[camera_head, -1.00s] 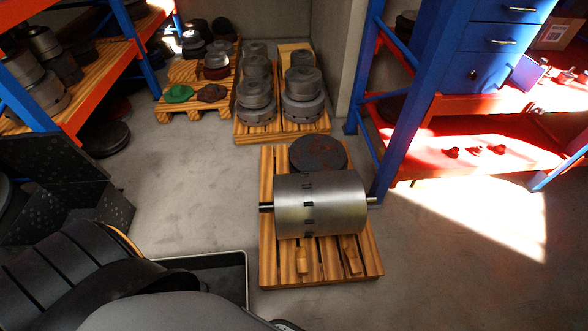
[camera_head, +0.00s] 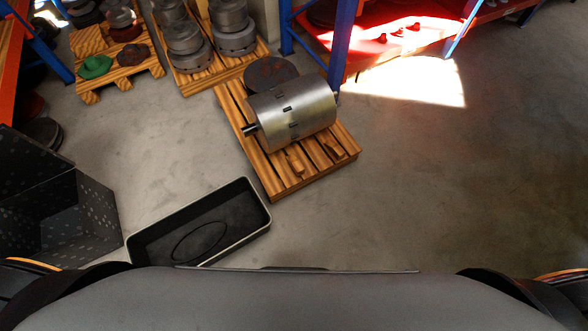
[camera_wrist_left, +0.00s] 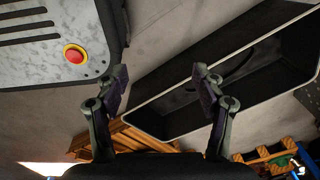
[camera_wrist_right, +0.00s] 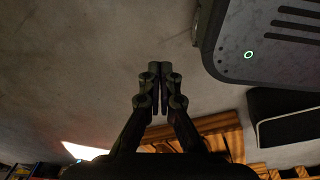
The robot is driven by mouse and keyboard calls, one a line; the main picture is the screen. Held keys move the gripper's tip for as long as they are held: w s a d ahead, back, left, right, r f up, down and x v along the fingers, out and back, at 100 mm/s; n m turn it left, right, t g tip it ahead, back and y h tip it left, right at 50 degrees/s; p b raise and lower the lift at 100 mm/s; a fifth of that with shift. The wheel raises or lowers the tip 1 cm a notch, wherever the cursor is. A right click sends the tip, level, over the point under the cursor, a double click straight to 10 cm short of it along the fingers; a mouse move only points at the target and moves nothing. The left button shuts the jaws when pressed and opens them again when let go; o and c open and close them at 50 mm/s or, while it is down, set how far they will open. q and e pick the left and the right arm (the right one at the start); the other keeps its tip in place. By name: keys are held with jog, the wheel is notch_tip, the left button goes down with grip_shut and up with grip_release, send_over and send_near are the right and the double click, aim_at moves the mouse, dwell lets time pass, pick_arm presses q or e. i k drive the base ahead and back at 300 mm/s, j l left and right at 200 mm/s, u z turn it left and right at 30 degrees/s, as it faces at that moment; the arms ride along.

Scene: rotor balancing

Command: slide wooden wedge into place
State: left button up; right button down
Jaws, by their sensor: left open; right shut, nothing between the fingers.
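A steel rotor (camera_head: 292,112) with a dark shaft lies across a wooden pallet (camera_head: 262,170). Small wooden wedges sit on the pallet's front part, one (camera_head: 295,162) near the middle and one (camera_head: 334,148) to its right; both are apart from any gripper. My left gripper (camera_wrist_left: 158,80) is open and empty in the left wrist view. My right gripper (camera_wrist_right: 159,68) is shut and empty in the right wrist view, over bare floor. Neither gripper shows in the head view. Part of a pallet (camera_wrist_right: 215,130) shows below the right gripper.
A black tray (camera_head: 262,215) lies on the floor left of the rotor pallet, near my body. A dark speckled box (camera_head: 85,215) stands further left. Pallets with stacked metal parts (camera_head: 184,42) are behind. The floor at right (camera_head: 450,190) is clear.

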aim_at(295, 164)
jog(key=i+l+u, duration=0.2)
jog(key=l, duration=0.15)
jog(key=i+l+u, duration=0.15)
jog(key=l, duration=0.25)
jog(key=i+l+u, duration=0.2)
jog(key=l, duration=0.2)
jog(key=i+l+u, duration=0.15)
jog(key=l, duration=0.25)
jog(key=i+l+u, duration=0.2)
jog(key=l, duration=0.25)
jog(key=l+u, duration=0.15)
jog(key=l, duration=0.3)
